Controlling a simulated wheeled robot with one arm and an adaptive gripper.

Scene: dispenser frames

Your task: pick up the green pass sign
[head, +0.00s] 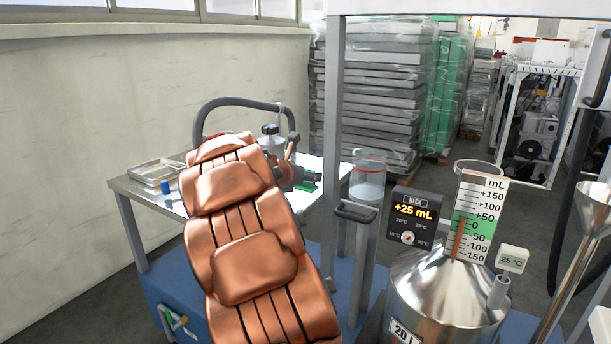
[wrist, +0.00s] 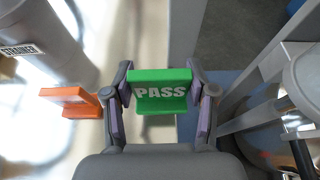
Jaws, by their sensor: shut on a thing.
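The green pass sign (wrist: 160,92) is in the middle of the wrist view, with white letters reading PASS on its face. My gripper (wrist: 162,100) is shut on it, one finger at each side. In the head view the green sign (head: 306,187) shows only as a small piece beside my gripper (head: 296,178), over the right part of the table; my arm hides much there. I cannot tell whether the sign touches the table top.
An orange sign (wrist: 72,98) stands close to the left finger. A grey cylinder labelled STRAINER (wrist: 42,40) is at upper left. The metal table (head: 132,190) bears a tray (head: 157,171) and a blue object (head: 165,187). A frame post (head: 333,120) and clear vessel (head: 368,180) stand right.

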